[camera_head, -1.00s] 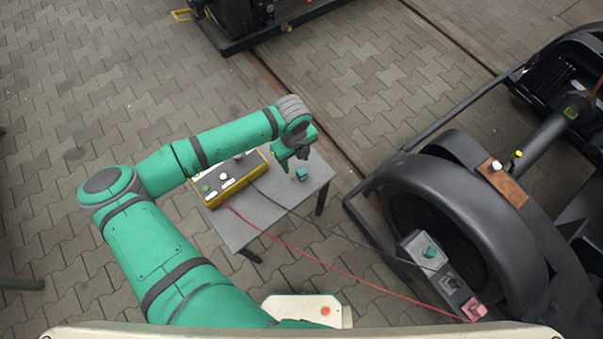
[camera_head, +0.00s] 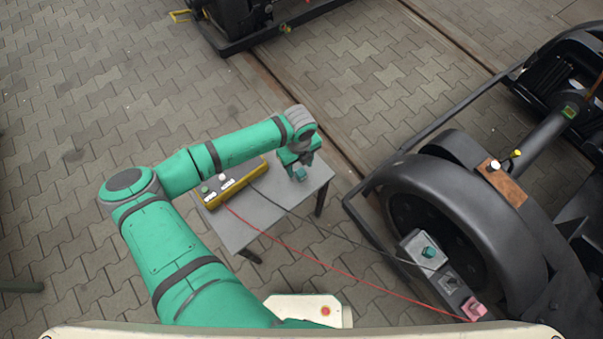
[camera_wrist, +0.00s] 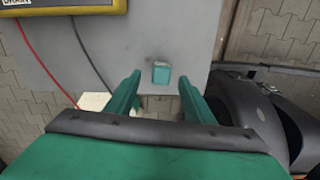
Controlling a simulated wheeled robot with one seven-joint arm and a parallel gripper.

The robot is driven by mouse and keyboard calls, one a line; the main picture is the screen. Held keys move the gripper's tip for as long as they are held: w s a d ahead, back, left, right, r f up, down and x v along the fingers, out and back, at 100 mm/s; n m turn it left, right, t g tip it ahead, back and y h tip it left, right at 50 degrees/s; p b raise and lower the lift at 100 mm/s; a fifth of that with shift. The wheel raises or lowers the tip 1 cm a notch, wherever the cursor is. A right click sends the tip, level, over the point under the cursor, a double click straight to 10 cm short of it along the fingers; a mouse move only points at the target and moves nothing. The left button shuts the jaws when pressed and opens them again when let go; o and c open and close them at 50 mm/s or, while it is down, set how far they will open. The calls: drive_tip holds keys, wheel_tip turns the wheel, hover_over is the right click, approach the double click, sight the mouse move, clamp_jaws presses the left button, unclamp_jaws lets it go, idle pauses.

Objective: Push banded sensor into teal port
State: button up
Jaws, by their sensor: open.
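A small teal block (camera_head: 300,175) stands on the grey table near its right side; no band on it can be made out. It also shows in the wrist view (camera_wrist: 161,73), centred ahead of my fingertips. My gripper (camera_head: 298,166) is open just over the block, its two teal fingers apart in the wrist view (camera_wrist: 160,86). I cannot tell whether they touch it. A grey connector box (camera_head: 412,243) by the bogie wheel carries a teal piece (camera_head: 428,252), a dark socket (camera_head: 450,283) and a pink piece (camera_head: 474,309). Whether the teal piece is an open port is unclear.
A yellow box (camera_head: 225,191) with buttons stands on the table's (camera_head: 255,217) left side. A red cable (camera_head: 330,263) and a dark cable (camera_head: 345,229) run from it to the connector box. The bogie (camera_head: 480,205) fills the right. A small yellow-tipped part (camera_head: 517,154) sits on it.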

sight(301, 172)
drive_tip(key=shift+f, duration=0.2)
drive_tip(key=shift+d+f, duration=0.2)
drive_tip(key=shift+f, duration=2.35)
drive_tip(key=c, duration=1)
